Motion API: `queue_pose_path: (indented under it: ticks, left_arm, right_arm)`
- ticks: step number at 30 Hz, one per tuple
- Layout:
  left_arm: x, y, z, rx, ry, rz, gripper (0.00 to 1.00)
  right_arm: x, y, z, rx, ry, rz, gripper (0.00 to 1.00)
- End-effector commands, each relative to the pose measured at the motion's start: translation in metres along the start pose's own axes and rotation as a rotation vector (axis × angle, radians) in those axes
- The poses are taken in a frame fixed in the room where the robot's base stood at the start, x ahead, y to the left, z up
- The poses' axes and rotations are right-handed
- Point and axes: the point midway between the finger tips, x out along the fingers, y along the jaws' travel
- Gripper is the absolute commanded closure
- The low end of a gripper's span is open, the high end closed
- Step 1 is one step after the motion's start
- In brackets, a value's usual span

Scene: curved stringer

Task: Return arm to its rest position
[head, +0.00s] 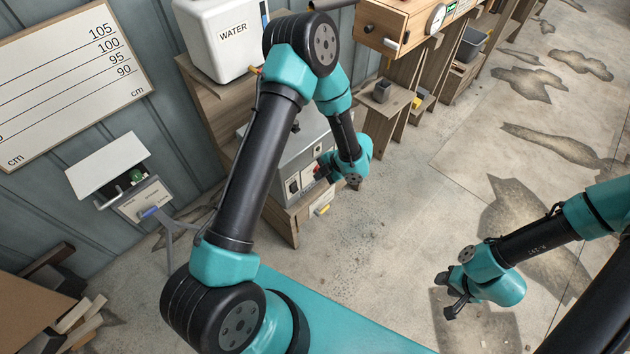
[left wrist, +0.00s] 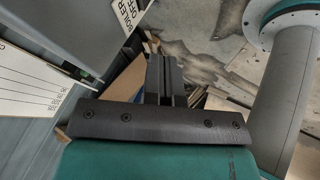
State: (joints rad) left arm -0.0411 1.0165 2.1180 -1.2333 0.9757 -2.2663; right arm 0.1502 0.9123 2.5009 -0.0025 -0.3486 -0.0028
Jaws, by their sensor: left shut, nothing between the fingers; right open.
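My left arm bends up and over from the lower left of the head view. Its dark left gripper (head: 321,172) hangs beside the front of a grey metal box (head: 300,165); I cannot tell whether it touches the box. In the left wrist view the two dark fingers of this gripper (left wrist: 165,78) lie together, shut and empty. My right arm comes in from the right edge of the head view. Its right gripper (head: 447,295) is open and empty above the concrete floor, with its two short fingers apart.
A white water container (head: 215,45) stands on a wooden shelf behind my left arm. A wooden cabinet (head: 400,22) is at the top. A small open-lidded box on a stand (head: 140,200) and wood scraps (head: 75,320) are at left. The floor between the arms is clear.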

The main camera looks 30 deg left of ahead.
Motion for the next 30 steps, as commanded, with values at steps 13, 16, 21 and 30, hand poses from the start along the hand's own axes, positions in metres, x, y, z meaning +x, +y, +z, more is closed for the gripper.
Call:
queue_pose_path:
  ticks: [13, 16, 21, 30]
  left_arm:
    - [-0.002, 0.0, 0.0, 0.0, 0.001, 0.0, 1.0]
    - [-0.002, 0.0, -0.001, -0.004, 0.001, -0.003, 1.0]
    - [0.005, -0.01, -0.008, -0.104, 0.012, -0.066, 1.0]
    - [0.025, -0.06, -0.043, -0.709, 0.148, -0.382, 1.0]
  right_arm:
    - [0.0, 0.0, 0.0, 0.0, 0.0, 0.0, 0.57]
    - [0.0, 0.0, 0.0, 0.0, 0.0, 0.0, 0.57]
    - [0.0, 0.0, 0.0, 0.0, 0.0, 0.0, 0.57]
    - [0.0, 0.0, 0.0, 0.0, 0.0, 0.0, 0.57]
